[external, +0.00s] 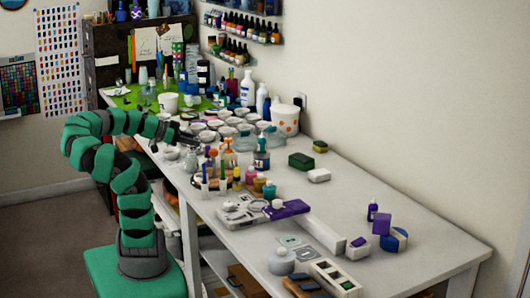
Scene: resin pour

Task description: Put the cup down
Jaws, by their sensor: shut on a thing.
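My gripper (188,137) is at the end of the green and black arm, reaching over the left edge of the white table. It is small in the view, and its fingers are shut on a cup that I can barely make out among the pale cups around it. I cannot tell whether the held cup touches the table. Several white cups (227,132) stand close together just right of my gripper. A small pale cup (171,153) stands near the table edge below it.
Bottles and colored jars (261,155) crowd the table in front of the cup group. A white bucket with orange dots (286,120) stands by the wall. The table's right part has bare room (390,195).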

